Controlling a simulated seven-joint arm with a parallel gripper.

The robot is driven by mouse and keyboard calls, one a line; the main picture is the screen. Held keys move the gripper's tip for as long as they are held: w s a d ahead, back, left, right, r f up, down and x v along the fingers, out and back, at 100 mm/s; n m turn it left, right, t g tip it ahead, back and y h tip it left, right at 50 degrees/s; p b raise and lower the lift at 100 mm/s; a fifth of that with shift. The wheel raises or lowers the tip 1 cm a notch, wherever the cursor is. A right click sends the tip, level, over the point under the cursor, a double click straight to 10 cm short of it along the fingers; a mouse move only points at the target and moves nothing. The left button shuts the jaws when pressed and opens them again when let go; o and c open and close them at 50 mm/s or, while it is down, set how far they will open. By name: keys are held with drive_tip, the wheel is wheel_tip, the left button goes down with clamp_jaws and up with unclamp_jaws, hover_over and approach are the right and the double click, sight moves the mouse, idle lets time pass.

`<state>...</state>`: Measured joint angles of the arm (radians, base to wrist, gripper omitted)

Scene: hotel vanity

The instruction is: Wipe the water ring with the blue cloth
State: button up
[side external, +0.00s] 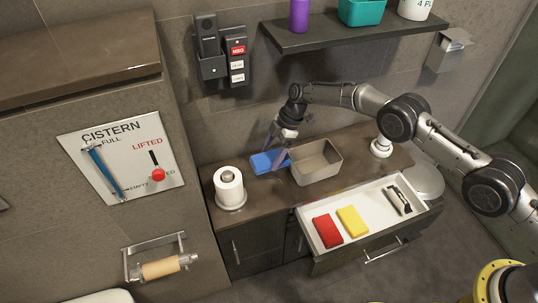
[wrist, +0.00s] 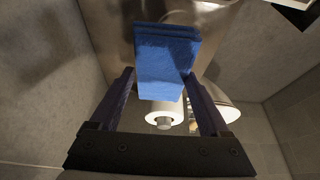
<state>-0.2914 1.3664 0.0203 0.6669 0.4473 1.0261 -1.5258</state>
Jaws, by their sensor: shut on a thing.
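The blue cloth (side external: 264,162) is a folded blue pad at the vanity top, left of the grey bin. In the wrist view the cloth (wrist: 165,55) lies between the two dark purple fingers. My gripper (side external: 279,153) points down at the counter and is shut on the cloth; it also shows in the wrist view (wrist: 160,77). I cannot tell whether the cloth touches the counter or is held just above it. I cannot make out the water ring in either view.
A grey open bin (side external: 316,161) stands close right of my gripper. A paper roll on a stand (side external: 229,187) is to the left. An open drawer (side external: 375,222) below holds a red pad (side external: 327,230) and a yellow pad (side external: 352,220). A shelf (side external: 350,34) overhangs behind.

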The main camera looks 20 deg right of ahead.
sight(270, 179)
drive_tip(key=shift+w+d+f, duration=0.2)
drive_tip(key=shift+d+f, duration=0.35)
drive_tip(key=shift+f, duration=3.95)
drive_tip(key=shift+s+f, duration=0.2)
drive_tip(key=shift+s, duration=1.9)
drive_tip(key=shift+w, duration=2.1)
drive_tip(key=shift+r, duration=4.15)
